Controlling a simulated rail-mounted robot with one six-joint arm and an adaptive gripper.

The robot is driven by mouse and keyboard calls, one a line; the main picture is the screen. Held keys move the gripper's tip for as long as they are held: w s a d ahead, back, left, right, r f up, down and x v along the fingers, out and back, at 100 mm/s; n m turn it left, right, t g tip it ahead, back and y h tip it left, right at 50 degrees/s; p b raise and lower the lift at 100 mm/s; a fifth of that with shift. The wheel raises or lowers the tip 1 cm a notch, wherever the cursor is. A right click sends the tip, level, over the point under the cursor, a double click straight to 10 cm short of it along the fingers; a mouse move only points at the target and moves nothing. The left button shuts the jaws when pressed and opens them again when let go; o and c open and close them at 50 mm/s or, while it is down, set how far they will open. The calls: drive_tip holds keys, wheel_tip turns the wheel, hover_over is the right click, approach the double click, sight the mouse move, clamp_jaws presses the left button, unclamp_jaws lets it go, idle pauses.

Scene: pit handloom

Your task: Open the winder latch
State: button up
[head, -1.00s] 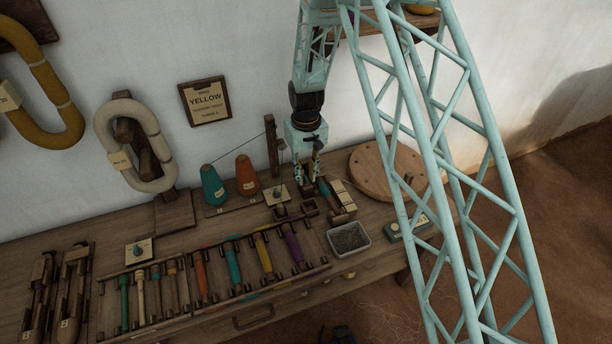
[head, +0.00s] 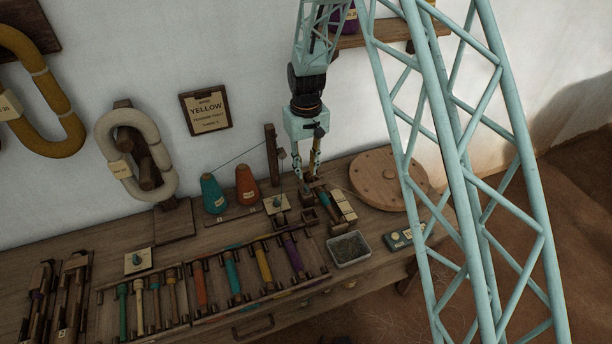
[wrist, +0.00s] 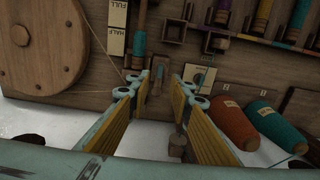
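The winder (head: 326,206) is a small wooden mechanism on the bench beside pale FULL and HALF marker blocks (head: 342,207). In the wrist view, a small wooden post-like part of it (wrist: 157,77) shows between the fingertips; I cannot tell surely whether this is the latch. My gripper (head: 308,180) points down over the back of the winder. The wrist view shows its two yellow-padded fingers apart with a clear gap between them (wrist: 163,92). Nothing is held. Whether a finger touches the wooden part cannot be told.
Teal (head: 213,194) and orange (head: 246,185) yarn cones, a wooden post (head: 271,155) and a small dial plate (head: 277,204) stand left of the gripper. A round wooden disc (head: 388,180) lies to the right. A grey tray (head: 349,249) and racked bobbins (head: 232,277) are in front.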

drive_tip(key=shift+r, duration=1.95)
drive_tip(key=s+d+r+m+t, duration=0.1)
drive_tip(key=s+d+r, duration=0.4)
drive_tip(key=r, duration=0.5)
drive_tip(key=s+d+r, duration=0.3)
drive_tip(key=s+r, duration=0.4)
drive_tip(key=r, duration=0.3)
drive_tip(key=s+d+r+m+t, duration=0.1)
drive_tip(key=s+d+r, duration=0.45)
drive_tip(key=r, duration=0.45)
drive_tip(key=s+d+r, duration=0.2)
drive_tip(key=s, duration=0.8)
drive_tip(key=s+d+r+m+t, duration=0.1)
drive_tip(key=s+d+r, duration=0.2)
drive_tip(key=s, duration=0.8)
drive_tip(key=s+d+r+m+t, duration=0.1)
drive_tip(key=s+d+r, duration=0.1)
drive_tip(key=s, duration=0.8)
drive_tip(key=shift+s+d+r, duration=0.25)
drive_tip(key=shift+s+r, duration=0.1)
drive_tip(key=shift+r, duration=0.4)
